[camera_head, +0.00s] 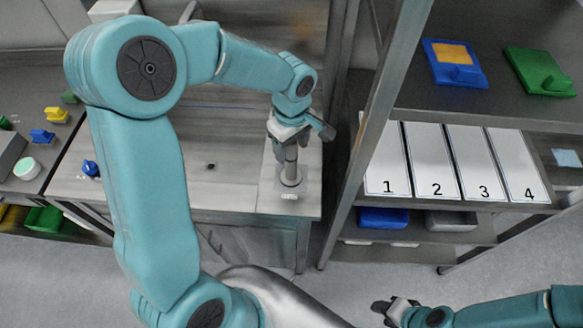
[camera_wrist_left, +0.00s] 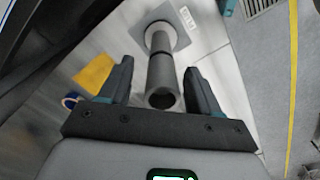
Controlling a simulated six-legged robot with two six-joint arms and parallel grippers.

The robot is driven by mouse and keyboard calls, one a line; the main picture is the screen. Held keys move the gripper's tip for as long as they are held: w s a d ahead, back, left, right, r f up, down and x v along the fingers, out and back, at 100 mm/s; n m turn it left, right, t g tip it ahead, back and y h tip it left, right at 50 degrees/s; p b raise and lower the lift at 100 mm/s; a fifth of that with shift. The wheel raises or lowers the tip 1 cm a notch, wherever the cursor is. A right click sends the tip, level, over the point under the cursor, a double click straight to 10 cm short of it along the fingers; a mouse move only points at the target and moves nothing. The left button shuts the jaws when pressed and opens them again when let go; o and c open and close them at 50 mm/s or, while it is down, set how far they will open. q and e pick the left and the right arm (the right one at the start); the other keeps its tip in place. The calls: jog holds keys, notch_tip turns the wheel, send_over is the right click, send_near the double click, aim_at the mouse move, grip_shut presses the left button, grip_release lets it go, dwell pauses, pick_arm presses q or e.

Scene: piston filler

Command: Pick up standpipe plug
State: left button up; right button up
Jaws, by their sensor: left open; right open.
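The standpipe plug, a grey upright hollow tube (camera_head: 291,165), stands on a round base at the right end of the steel counter (camera_head: 235,185). In the left wrist view the tube (camera_wrist_left: 161,78) runs from its square base plate (camera_wrist_left: 166,27) up to an open round end. My left gripper (camera_head: 290,143) is over the top of the tube. In the left wrist view its two dark fingers (camera_wrist_left: 158,76) are open, one on each side of the tube, with gaps visible. My right gripper (camera_head: 386,309) is open and empty, low over the floor.
A shelf rack to the right holds white panels numbered 1 to 4 (camera_head: 436,160), a blue-and-yellow piece (camera_head: 454,62), a green piece (camera_head: 540,72) and a blue bin (camera_head: 383,218). Small coloured parts, including a blue one (camera_head: 90,168), lie at left. The counter's middle is mostly clear.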

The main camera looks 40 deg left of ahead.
pick_arm(q)
jog(key=shift+s+r, duration=0.1)
jog(key=shift+s, duration=0.1)
jog(key=shift+c, duration=0.9)
jog(key=shift+w, duration=0.1)
grip_shut()
